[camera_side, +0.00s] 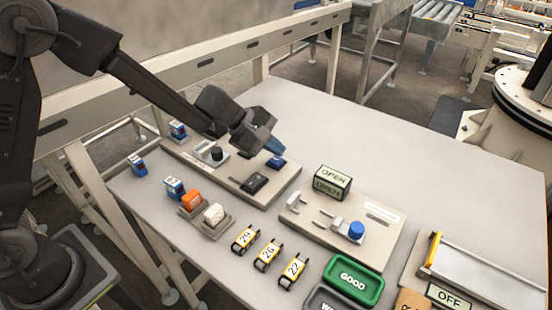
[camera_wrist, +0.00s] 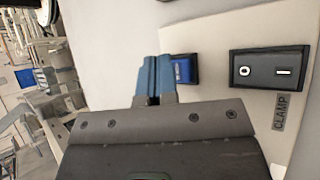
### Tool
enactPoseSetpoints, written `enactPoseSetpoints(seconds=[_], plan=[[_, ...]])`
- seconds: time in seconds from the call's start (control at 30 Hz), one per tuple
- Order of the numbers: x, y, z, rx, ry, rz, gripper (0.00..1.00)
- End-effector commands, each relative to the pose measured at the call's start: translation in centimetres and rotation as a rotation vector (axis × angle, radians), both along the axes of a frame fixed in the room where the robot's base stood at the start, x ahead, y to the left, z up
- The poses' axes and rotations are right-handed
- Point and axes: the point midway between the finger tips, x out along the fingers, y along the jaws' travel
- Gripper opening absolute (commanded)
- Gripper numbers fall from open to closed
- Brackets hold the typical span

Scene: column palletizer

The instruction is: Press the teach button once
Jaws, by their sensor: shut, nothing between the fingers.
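My gripper (camera_side: 274,147) is shut and empty, with its blue fingers over the far end of a beige control panel (camera_side: 228,178). In the wrist view the fingers (camera_wrist: 155,62) are together, just left of a small blue button (camera_wrist: 184,69). That button also shows in the side view (camera_side: 278,161), right below the fingertips. I cannot tell whether they touch it. Its lettering is too small to read. A second blue button (camera_side: 356,230), round, stands on another panel (camera_side: 318,226) to the right. I cannot tell which one is the teach button.
A black rocker switch (camera_wrist: 270,71) labelled CLAMP sits beside the small blue button. A black knob (camera_side: 216,153) is farther left. An OPEN sign block (camera_side: 332,181), numbered pieces (camera_side: 267,254) and a green GOOD tray (camera_side: 353,282) stand nearer. The table's back right is clear.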

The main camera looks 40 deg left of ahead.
Motion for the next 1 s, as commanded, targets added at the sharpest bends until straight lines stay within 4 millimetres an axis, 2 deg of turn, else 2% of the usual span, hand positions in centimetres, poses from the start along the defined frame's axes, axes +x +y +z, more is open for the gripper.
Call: enactPoseSetpoints(seconds=[0.57, 1.0], plan=[[0.00, 0.00, -0.02, 0.000, 0.000, 0.000, 0.00], [-0.01, -0.02, -0.88, 0.000, -0.001, -0.001, 0.00]])
